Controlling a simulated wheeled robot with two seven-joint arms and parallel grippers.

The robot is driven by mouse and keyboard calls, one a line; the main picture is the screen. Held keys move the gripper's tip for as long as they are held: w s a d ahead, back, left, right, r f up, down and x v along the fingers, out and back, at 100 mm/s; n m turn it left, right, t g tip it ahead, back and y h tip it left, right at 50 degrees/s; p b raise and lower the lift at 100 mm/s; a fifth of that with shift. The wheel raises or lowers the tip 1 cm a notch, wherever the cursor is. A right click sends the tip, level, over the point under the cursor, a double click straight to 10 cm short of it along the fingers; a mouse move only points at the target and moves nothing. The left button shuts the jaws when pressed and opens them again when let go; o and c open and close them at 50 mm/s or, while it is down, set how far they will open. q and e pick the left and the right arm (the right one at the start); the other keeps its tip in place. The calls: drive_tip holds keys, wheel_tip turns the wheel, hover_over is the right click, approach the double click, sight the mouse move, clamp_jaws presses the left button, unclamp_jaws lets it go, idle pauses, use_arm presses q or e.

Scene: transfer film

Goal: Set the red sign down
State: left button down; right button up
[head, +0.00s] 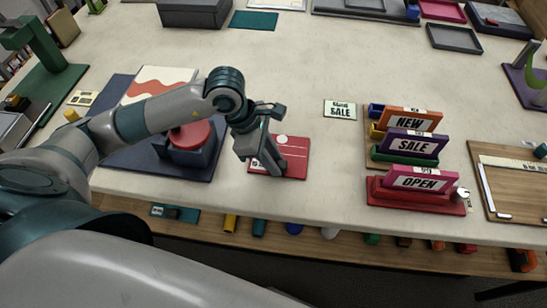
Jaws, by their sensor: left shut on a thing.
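A red sign (294,164), a flat panel with white marks, shows at the middle of the table. My left gripper (264,158) is over its left part and is shut on it, hiding some of its face. The sign looks close to the tabletop; whether it touches the table cannot be told. My right gripper is not in view.
To the right, NEW (409,121), SALE (411,145) and OPEN (420,181) signs stand in holders. A dark blue mat (117,158) with a red round pad (190,134) is left. Bare tabletop (335,170) lies between.

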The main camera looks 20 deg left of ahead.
use_arm(q)
drive_tip(key=shift+f, duration=0.2)
drive_tip(key=c, duration=1.5)
unclamp_jaws()
drive_tip(key=shift+w+a, duration=0.1)
drive_tip(key=shift+w, duration=0.05)
drive_tip(key=shift+r, duration=0.2)
drive_tip(key=shift+a+r, duration=0.1)
drive_tip(key=shift+r, duration=0.1)
drive_tip(key=shift+b+v, duration=1.35)
drive_tip(key=shift+v, duration=4.4)
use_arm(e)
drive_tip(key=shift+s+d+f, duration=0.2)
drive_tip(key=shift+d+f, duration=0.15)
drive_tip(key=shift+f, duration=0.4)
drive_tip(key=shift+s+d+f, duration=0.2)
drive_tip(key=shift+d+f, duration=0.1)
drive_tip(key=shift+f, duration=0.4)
